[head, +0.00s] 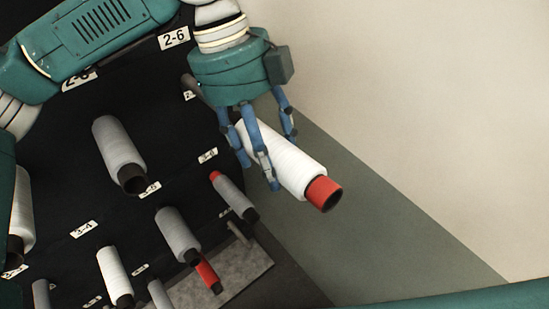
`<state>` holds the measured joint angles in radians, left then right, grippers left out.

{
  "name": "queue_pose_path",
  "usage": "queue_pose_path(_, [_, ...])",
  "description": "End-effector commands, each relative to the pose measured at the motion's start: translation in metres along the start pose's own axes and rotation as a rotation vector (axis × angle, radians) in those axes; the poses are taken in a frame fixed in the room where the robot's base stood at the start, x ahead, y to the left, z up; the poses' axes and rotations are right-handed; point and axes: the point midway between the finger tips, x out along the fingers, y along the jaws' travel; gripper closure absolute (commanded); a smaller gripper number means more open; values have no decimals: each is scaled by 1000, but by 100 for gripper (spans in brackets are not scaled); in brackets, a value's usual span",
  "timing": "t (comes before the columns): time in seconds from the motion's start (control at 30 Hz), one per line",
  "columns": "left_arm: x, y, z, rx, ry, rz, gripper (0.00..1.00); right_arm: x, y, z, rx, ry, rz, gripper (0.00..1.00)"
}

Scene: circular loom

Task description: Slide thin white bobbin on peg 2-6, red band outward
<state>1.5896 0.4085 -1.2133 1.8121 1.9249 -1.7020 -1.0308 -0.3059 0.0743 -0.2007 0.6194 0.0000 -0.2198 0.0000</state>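A thin white bobbin (285,160) with a red band (324,192) at its end is in my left gripper (262,150). The blue fingers are closed around its rear part. The red band faces away from the dark rack, toward the lower right, and the red end is open. A 2-6 label (173,38) is on the rack above and left of the gripper. A grey rod-like piece (192,85) runs behind the gripper; I cannot tell whether it is the peg. My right gripper is not in view.
The dark rack carries several other bobbins, including a large grey one (118,150), a smaller grey one (178,232) and a thin grey one with a red rear end (233,195). A red tube (207,272) is lower down. Clear space lies right of the held bobbin.

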Motion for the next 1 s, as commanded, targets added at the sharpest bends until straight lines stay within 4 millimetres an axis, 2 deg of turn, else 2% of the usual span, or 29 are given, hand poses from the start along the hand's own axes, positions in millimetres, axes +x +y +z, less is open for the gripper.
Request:
queue_pose_path(0.03, [1, 0, 6, -3, 0, -2, 96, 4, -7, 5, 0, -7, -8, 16])
queue_pose_path(0.13, [-1, 0, 14, -2, 0, -3, 96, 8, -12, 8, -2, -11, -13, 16])
queue_pose_path(0.33, [-4, 0, 33, -4, 0, -4, 96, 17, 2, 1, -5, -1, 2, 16])
queue_pose_path(0.57, [-6, 0, 29, -1, 0, -2, 96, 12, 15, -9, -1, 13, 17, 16])
queue_pose_path(1.0, [-7, 1, 29, -1, 0, -2, 96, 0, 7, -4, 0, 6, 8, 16])
